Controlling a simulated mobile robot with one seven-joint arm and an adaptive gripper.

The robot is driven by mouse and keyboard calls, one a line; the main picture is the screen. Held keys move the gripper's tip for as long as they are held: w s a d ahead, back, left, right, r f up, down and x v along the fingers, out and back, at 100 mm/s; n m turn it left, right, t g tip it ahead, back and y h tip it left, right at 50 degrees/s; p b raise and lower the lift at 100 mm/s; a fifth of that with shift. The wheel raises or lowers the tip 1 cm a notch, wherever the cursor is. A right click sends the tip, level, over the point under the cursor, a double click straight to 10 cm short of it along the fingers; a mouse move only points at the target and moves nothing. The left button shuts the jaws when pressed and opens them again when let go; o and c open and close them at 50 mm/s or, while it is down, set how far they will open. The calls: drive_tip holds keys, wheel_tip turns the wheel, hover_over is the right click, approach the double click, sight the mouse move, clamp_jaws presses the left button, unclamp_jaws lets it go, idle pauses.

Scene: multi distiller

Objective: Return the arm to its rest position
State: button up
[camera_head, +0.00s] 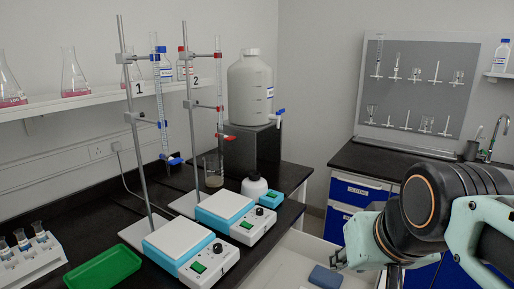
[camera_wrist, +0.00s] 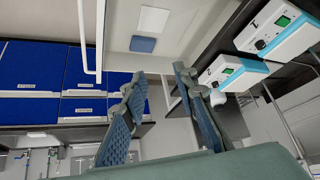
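My arm (camera_head: 432,205) reaches in from the right of the head view, bent over the open space beside the bench. My gripper (camera_head: 338,260) shows small there at the arm's lower left end. In the wrist view my gripper (camera_wrist: 159,76) has its two blue-grey fingers apart, with nothing between them. It hangs clear of the benches and touches nothing that I can see.
The left black bench holds two stirrers (camera_head: 180,245) with burette stands, a beaker (camera_head: 213,172), a white bottle (camera_head: 254,187), a green tray (camera_head: 103,269) and a vial rack (camera_head: 30,257). Blue drawers (camera_head: 357,192) stand under the right bench. A blue item (camera_head: 325,277) lies low between.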

drive_tip(key=s+a+f+g+p, duration=0.1)
drive_tip(key=s+a+f, duration=0.2)
drive_tip(key=s+a, duration=0.2)
wheel_tip(320, 180, up, 16)
drive_tip(key=p, duration=1.6)
drive_tip(key=shift+w+n, duration=0.15)
drive_tip(key=shift+n, duration=0.25)
drive_tip(key=shift+d+r, duration=0.1)
